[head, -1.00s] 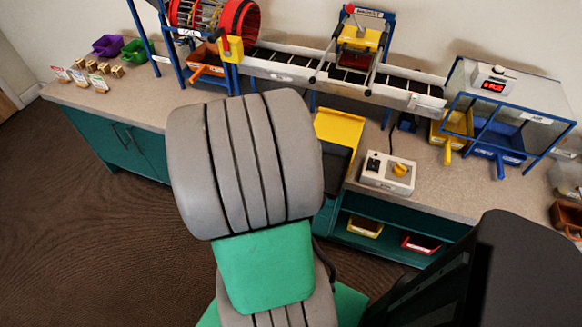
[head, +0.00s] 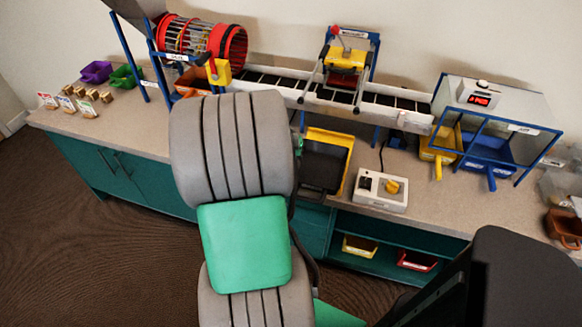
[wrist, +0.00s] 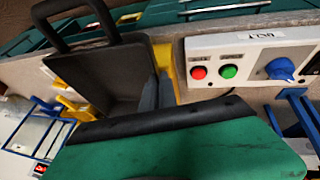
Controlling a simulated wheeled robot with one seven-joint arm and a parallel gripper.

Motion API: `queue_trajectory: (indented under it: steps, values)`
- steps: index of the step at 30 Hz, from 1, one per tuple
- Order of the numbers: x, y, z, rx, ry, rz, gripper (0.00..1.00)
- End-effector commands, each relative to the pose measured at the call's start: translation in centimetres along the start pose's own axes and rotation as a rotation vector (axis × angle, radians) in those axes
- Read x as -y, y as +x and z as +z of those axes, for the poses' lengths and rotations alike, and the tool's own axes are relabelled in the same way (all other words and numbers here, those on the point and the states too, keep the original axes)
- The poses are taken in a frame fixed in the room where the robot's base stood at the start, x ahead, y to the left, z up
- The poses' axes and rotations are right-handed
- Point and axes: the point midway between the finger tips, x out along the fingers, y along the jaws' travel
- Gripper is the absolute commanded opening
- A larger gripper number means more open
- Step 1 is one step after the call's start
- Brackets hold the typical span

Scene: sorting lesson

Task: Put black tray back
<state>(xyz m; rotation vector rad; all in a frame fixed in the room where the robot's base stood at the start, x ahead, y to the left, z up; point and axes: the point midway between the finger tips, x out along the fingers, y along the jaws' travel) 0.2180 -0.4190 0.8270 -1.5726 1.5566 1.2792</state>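The black tray (head: 322,168) is at the middle of the bench in the head view, with a yellow piece (head: 330,134) showing behind it and along its right side. In the wrist view the dark tray (wrist: 108,72) shows its inside and a looped handle. My gripper (wrist: 158,92) has its grey fingers at the tray's side wall, apparently closed on it. In the head view my arm hides most of the gripper. Whether the tray touches what is under it cannot be told.
A white control box (head: 381,190) stands right of the tray; another with red and green buttons (wrist: 240,65) is close by in the wrist view. The conveyor (head: 310,92) runs behind. Yellow (head: 440,145) and blue (head: 487,155) trays sit farther right.

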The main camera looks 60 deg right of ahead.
Motion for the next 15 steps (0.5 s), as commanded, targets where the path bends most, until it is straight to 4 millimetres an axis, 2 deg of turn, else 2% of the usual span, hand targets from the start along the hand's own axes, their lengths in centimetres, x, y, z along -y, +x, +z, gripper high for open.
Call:
queue_trajectory:
  steps: [15]
  values:
    - [0.0, 1.8, -3.9, 0.000, 0.001, 0.000, 0.00]
